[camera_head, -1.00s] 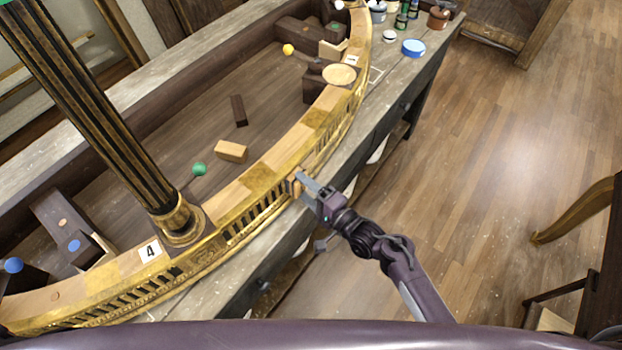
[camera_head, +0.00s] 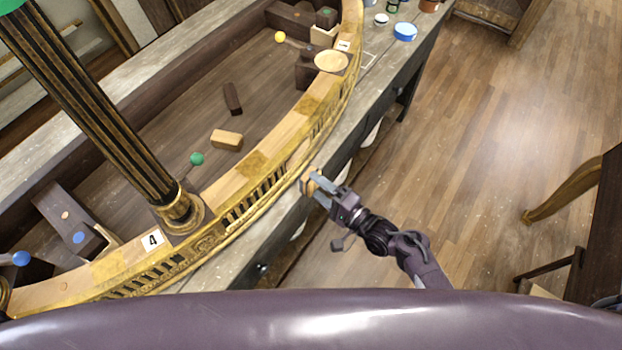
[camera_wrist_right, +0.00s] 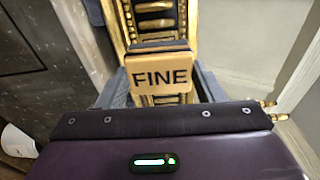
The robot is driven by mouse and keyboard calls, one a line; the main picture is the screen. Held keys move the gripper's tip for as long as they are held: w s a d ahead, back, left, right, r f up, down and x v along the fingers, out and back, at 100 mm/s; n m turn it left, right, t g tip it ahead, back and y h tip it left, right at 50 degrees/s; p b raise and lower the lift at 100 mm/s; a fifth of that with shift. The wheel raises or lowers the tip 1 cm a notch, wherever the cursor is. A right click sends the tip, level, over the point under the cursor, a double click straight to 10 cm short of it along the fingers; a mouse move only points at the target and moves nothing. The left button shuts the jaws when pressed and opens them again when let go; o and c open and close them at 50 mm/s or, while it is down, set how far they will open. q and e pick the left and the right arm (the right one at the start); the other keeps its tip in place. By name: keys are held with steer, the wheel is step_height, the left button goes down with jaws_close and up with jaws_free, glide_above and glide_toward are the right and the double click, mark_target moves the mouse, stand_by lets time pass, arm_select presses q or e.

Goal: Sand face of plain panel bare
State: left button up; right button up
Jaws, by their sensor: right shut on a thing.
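My right gripper (camera_head: 319,187) is shut on a tan sanding block (camera_head: 307,180) with a dark layer. In the right wrist view the block (camera_wrist_right: 160,76) reads "FINE" and sits between the grey fingers. The block is in front of the gilt console's curved front, seemingly a little apart from it. A plain panel (camera_head: 298,157) shows between two slatted stretches of that front. It looks pale, but how bare its face is cannot be told. In the wrist view the block hides part of the gilt slatted front (camera_wrist_right: 151,18). My left gripper is out of view.
A black and gold column (camera_head: 112,125) rises at the left beside a "4" label (camera_head: 152,240). Loose wooden blocks (camera_head: 227,140) and a green ball (camera_head: 197,158) lie inside the curve. Open floor lies to the right.

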steer(key=shift+s+d, duration=0.15)
steer(key=shift+d, duration=0.05)
steer(key=shift+v, duration=1.4)
steer(key=shift+d, duration=0.1)
